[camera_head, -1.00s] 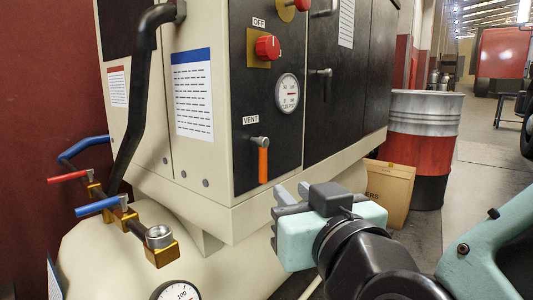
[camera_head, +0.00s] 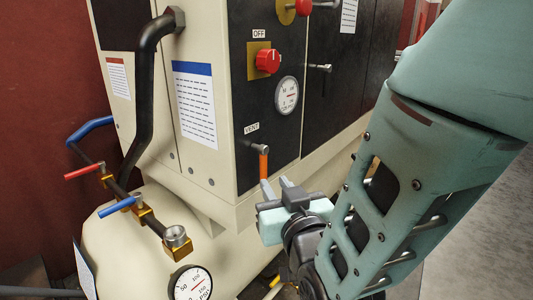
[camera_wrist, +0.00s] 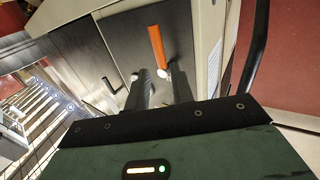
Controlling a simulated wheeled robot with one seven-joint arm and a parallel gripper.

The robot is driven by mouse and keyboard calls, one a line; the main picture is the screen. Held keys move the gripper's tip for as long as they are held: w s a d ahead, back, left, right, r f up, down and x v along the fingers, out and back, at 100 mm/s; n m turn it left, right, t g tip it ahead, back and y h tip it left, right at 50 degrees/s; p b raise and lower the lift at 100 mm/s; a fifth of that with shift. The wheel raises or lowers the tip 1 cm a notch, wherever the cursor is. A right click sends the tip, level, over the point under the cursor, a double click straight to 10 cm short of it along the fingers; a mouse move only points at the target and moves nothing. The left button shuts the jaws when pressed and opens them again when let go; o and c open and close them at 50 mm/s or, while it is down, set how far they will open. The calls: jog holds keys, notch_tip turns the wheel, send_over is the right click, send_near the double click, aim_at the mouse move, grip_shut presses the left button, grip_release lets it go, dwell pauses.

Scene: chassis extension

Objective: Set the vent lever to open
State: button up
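The vent lever (camera_head: 263,167) is an orange handle hanging straight down from a silver pivot, just below the VENT label (camera_head: 252,128) on the black panel. My gripper (camera_head: 276,184) is close to the handle's lower end in the head view, its two fingers apart and nothing visible between them. Whether a finger touches the handle cannot be told.
A red OFF knob (camera_head: 267,61) and a pressure gauge (camera_head: 287,95) sit above the lever. A dark door handle (camera_head: 326,68) is to the right. Pipes with a blue valve handle (camera_head: 117,206) stand left. My arm covers the right side of the head view.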

aim_at(265, 168)
jog(key=b+x, duration=0.1)
jog(key=x, duration=0.6)
jog(key=shift+w+f, duration=0.15)
jog(key=shift+w, duration=0.1)
grip_shut()
